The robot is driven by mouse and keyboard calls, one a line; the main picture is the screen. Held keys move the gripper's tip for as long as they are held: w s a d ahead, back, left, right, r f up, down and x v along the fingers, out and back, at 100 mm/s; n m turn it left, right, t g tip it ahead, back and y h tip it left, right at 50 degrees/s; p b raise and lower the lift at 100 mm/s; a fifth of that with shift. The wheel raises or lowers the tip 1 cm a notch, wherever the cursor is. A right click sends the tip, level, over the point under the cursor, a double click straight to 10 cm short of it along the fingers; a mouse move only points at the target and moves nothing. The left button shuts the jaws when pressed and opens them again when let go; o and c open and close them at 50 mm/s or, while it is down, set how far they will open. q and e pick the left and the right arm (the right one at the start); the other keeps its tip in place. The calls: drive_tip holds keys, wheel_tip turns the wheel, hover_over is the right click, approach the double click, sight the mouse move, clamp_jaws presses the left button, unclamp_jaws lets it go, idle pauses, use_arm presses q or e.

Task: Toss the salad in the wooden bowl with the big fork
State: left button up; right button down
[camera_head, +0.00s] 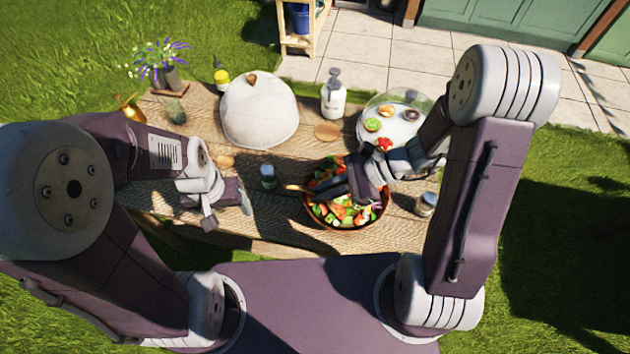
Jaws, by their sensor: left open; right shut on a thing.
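The wooden bowl (376,219) stands near the front edge of the table, right of centre, full of salad (338,214) with green, orange and red pieces. My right gripper (322,189) is low over the bowl and covers part of the salad. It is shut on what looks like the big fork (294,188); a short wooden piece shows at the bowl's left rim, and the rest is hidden. My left gripper (227,209) is open and empty above the table, left of the bowl and apart from it.
The table's front left is mostly clear.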

drive_tip(key=d, duration=0.2)
drive_tip(key=d+f, duration=0.1)
drive_tip(key=d, duration=0.1)
drive_tip(key=shift+w+d+r+p, duration=0.1)
drive_tip(key=shift+w+d+p, duration=0.2)
drive_tip(key=shift+w, duration=0.5)
drive_tip(key=shift+w+d+r+p, duration=0.1)
drive_tip(key=shift+w+p, duration=0.25)
drive_tip(key=shift+w, duration=0.5)
drive_tip(key=shift+w+d+p, duration=0.15)
drive_tip(key=shift+w+p, duration=0.2)
drive_tip(key=shift+w, duration=0.45)
wheel_tip(320, 180, up, 10)
drive_tip(key=p, duration=0.9)
